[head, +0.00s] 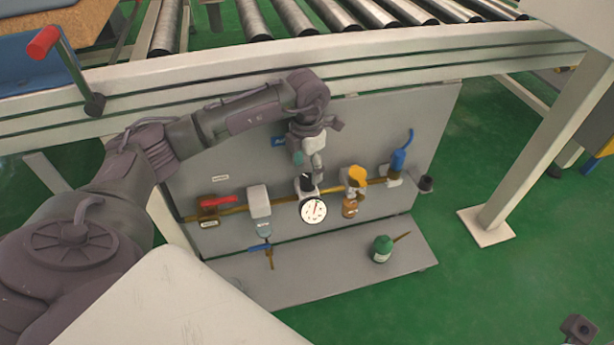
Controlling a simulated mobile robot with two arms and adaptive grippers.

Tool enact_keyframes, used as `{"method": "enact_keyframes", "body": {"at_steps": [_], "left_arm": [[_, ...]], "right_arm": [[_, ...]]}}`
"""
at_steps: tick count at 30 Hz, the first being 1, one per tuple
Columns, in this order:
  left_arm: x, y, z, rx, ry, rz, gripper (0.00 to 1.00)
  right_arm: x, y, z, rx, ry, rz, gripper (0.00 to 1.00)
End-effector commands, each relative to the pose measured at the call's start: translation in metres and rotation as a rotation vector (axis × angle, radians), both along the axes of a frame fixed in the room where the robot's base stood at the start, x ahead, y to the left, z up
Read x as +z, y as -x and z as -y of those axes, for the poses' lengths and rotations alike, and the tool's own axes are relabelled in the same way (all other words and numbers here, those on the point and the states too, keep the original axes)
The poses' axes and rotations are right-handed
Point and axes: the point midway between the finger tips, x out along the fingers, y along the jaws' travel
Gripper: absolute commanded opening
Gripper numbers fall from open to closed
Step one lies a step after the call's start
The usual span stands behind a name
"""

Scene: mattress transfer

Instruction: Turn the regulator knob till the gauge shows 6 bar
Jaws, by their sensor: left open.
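The pressure gauge (313,210) has a white round face with a reddish needle, on the grey panel under the conveyor. Its scale is too small to read. The black regulator knob (307,183) stands just above the gauge. My left gripper (308,168) is open and points down at the knob from above. Its fingertips are close to the knob, and I cannot tell whether they touch it.
A red-handled valve (214,203) and a light grey box (259,201) are left of the gauge. A yellow-topped fitting (356,177) and a blue-handled fitting (398,160) are right. A green bottle (381,248) stands on the lower shelf (330,270). Conveyor beams pass above.

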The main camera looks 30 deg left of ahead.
Motion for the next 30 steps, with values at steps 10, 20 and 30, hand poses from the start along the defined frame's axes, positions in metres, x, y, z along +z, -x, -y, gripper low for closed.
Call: {"method": "enact_keyframes", "body": {"at_steps": [10,20,30], "left_arm": [[0.064,-0.001,0.000,0.000,-0.001,0.003,0.68],[0.075,0.000,0.000,0.000,-0.001,-0.001,0.68],[0.074,0.000,0.000,0.000,-0.001,-0.001,0.68]], "right_arm": [[0.000,0.000,0.000,0.001,0.000,0.000,0.00],[0.000,0.000,0.000,0.001,0.001,0.000,0.00],[0.000,0.000,0.000,0.001,0.001,0.000,0.00]]}}
